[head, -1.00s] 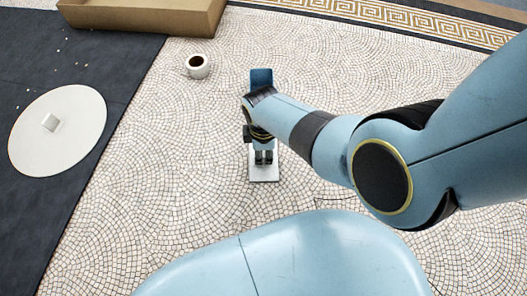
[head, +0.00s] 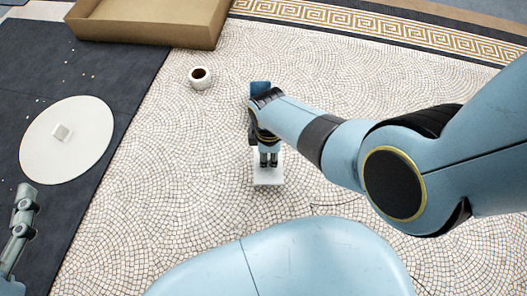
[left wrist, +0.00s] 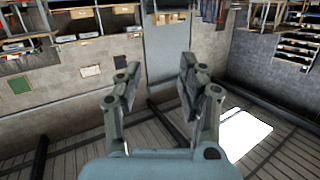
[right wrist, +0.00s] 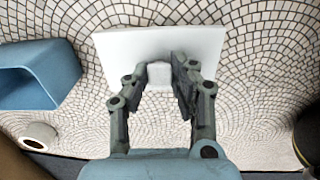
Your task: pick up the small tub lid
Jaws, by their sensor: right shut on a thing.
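The small tub lid (head: 275,181) is a white square plate with a small raised knob. My right gripper (head: 269,163) points down over it and is shut on its knob. In the right wrist view the lid (right wrist: 118,58) shows its white plate, with the knob between the fingers of the right gripper (right wrist: 158,88). I cannot tell whether the plate touches the floor. A blue open tub (right wrist: 38,75) lies just beside the lid. In the head view the tub (head: 260,88) is partly hidden behind my right arm. My left gripper (left wrist: 158,85) is open and empty.
A white cup with dark contents (head: 200,84) stands on the mosaic floor, left of the tub. A brown tray (head: 150,32) is at the back. A white disc (head: 90,150) with a small square piece lies on the dark mat (head: 110,75) at left.

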